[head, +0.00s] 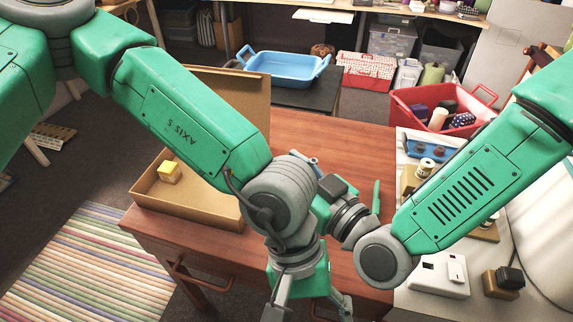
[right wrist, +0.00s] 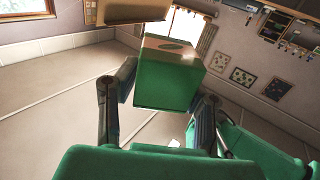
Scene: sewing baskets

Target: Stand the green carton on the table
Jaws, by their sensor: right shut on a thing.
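The green carton (right wrist: 165,85), with a tan top panel bearing a green oval, is between the two fingers of my right gripper (right wrist: 163,92) in the right wrist view. The gripper is shut on it, and the carton looks tilted in that view. In the head view my arms hide the carton, and I cannot tell its height over the brown table (head: 340,135). My left gripper (head: 310,308) hangs at the bottom edge of the head view with its fingers apart and empty; its tips are cut off.
An open cardboard box (head: 190,205) with a yellow block (head: 169,172) is at the table's left. A blue tray (head: 285,68) and a red basket (head: 440,108) stand behind. A white side table (head: 415,305) adjoins on the right. The brown table's back is clear.

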